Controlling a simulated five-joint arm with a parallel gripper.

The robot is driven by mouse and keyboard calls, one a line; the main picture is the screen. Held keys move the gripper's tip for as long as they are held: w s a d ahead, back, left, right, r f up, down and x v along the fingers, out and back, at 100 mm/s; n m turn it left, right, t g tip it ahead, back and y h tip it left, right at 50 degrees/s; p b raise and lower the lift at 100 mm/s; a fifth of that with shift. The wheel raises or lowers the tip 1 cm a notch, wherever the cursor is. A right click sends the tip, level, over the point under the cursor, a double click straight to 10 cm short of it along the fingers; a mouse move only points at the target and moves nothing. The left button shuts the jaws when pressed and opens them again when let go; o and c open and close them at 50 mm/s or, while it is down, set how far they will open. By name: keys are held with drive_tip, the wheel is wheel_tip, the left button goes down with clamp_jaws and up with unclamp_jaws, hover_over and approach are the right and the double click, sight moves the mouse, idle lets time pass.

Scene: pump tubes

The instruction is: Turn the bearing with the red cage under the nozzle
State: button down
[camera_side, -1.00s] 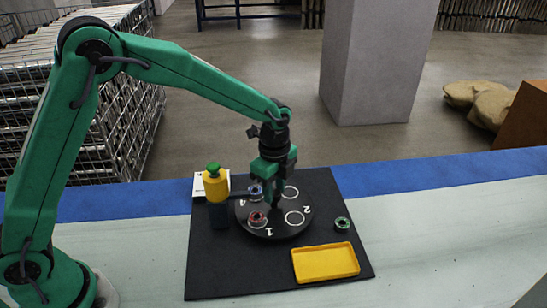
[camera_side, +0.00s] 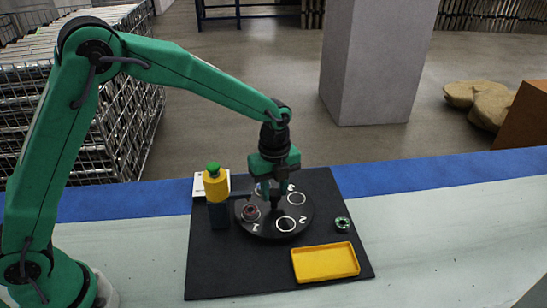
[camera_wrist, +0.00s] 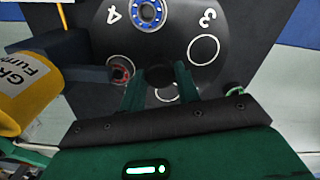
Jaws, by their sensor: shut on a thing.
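The bearing with the red cage (camera_side: 250,212) sits on pad 1 of the black turntable (camera_side: 268,232), at its left front. In the wrist view the red-caged bearing (camera_wrist: 121,71) shows close to the end of the dark nozzle arm (camera_wrist: 90,75). The nozzle arm reaches from the yellow grease pump (camera_side: 216,186); I cannot tell whether its tip is over the bearing. A bearing with a blue cage (camera_wrist: 148,12) sits on pad 4. Pads 2 and 3 are empty rings. My gripper (camera_wrist: 160,80) points down, shut on the turntable's dark centre knob.
A yellow tray (camera_side: 325,262) lies at the front right of the black mat (camera_side: 215,275). A loose green bearing (camera_side: 342,223) lies on the mat right of the turntable. The mat's front left is clear.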

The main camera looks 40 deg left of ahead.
sight(274, 192)
drive_tip(key=shift+r+m, duration=0.15)
drive_tip(key=shift+m, duration=1.65)
drive_tip(key=shift+d, duration=0.1)
drive_tip(key=c, duration=1)
unclamp_jaws()
drive_tip(key=shift+r, duration=3.85)
